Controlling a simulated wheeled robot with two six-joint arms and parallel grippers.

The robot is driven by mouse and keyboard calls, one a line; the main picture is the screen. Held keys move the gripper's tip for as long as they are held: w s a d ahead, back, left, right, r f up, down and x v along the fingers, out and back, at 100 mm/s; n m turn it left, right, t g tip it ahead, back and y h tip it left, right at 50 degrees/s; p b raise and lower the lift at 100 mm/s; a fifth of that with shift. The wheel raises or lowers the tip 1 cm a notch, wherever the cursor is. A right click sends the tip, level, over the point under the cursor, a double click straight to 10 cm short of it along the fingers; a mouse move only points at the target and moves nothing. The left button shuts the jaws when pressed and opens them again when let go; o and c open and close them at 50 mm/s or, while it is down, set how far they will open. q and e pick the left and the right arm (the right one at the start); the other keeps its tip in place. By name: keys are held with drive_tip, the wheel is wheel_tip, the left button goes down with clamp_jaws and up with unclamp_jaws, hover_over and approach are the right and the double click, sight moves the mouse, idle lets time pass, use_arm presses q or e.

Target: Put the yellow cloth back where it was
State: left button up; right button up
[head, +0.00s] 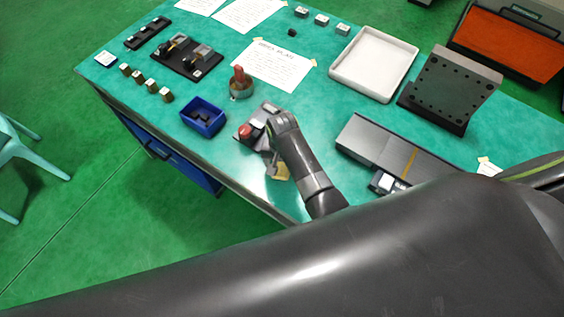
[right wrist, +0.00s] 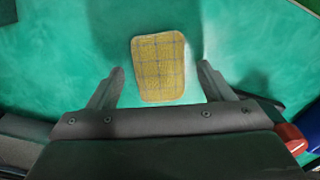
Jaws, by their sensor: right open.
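The yellow cloth (right wrist: 159,68) lies flat on the green table top in the right wrist view, a rounded rectangle with a faint grid of darker lines. In the head view only a small part of the cloth (head: 282,173) shows beside my right gripper (head: 272,167); the gripper and arm hide the rest. My right gripper is open, and in the right wrist view its two fingers (right wrist: 160,68) stand apart, one on each side of the cloth, with nothing held. My left gripper is not in view.
A grey device with a red knob (head: 245,131) stands close to my right gripper. A blue bin (head: 203,117), a pot with a red handle (head: 240,82), a long grey block (head: 385,147) and a white tray (head: 374,62) stand around. The table's front edge is near.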

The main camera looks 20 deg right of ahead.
sight(282, 166)
wheel_tip(282, 166, up, 6)
drive_tip(key=p, duration=0.4)
drive_tip(key=shift+f+p, duration=0.2)
drive_tip(key=shift+p, duration=0.2)
wheel_tip(282, 166, up, 6)
drive_tip(key=shift+r, duration=0.15)
